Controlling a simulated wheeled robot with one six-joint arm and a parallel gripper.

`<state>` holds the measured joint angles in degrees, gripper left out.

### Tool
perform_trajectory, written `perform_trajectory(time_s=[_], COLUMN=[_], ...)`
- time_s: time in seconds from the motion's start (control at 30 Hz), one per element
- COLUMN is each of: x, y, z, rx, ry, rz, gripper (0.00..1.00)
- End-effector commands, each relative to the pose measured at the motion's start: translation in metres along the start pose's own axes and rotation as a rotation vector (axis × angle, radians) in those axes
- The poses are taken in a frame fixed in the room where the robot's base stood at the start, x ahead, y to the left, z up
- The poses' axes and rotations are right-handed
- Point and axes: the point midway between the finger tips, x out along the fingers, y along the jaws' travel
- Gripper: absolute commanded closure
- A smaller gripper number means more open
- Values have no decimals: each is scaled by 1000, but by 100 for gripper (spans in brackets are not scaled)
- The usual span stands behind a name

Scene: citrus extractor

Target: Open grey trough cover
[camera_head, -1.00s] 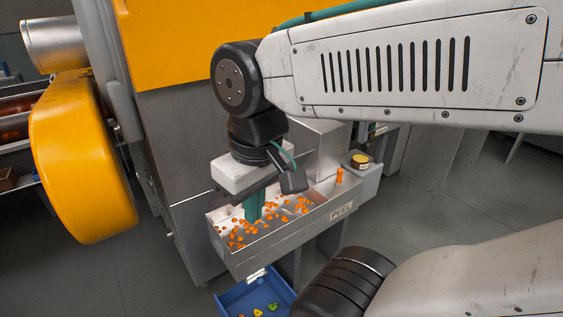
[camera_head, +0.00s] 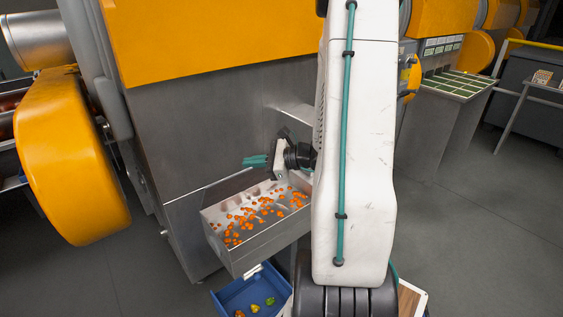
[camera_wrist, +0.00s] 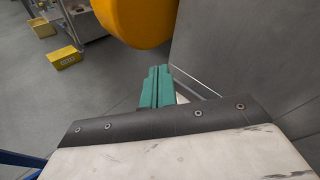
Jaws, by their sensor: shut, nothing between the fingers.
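The grey metal trough (camera_head: 262,243) juts out from the front of the machine. Its top is uncovered over the part I see, with orange peel bits (camera_head: 240,218) inside. A dark grey panel (camera_head: 228,187) shows along its back edge by the machine; I cannot tell if it is the cover. My gripper (camera_head: 256,161) is above the back of the trough, pointing left, apart from the peel. Its teal fingers are shut and empty; they also show in the wrist view (camera_wrist: 157,86). My arm hides the trough's right end.
A blue bin (camera_head: 250,292) with a few coloured pieces stands below the trough. The yellow rounded housing (camera_head: 72,155) is at left, and the machine's grey wall (camera_head: 215,130) is close behind my gripper. Yellow boxes (camera_wrist: 64,58) lie on the floor. Open floor is at right.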

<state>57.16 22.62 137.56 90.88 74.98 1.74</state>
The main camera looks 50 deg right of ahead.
Motion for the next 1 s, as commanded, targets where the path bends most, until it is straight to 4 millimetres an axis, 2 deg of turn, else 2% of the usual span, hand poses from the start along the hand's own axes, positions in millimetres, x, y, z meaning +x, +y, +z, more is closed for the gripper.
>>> perform_trajectory(time_s=[0.03,0.1,0.2,0.3,0.43,0.53,0.67,1.0], x=[-18,-42,-76,-103,-122,-123,-109,-52], y=[-17,-37,-53,-59,-61,-64,-74,-116], z=[-34,-75,-125,-161,-186,-192,-196,-212], rx=[94,202,325,409,464,476,473,472], ry=[15,31,54,72,86,89,89,89], rz=[-115,-268,-450,-581,-670,-689,-686,-683], gripper=[100,100,100,100,100,100,100,100])
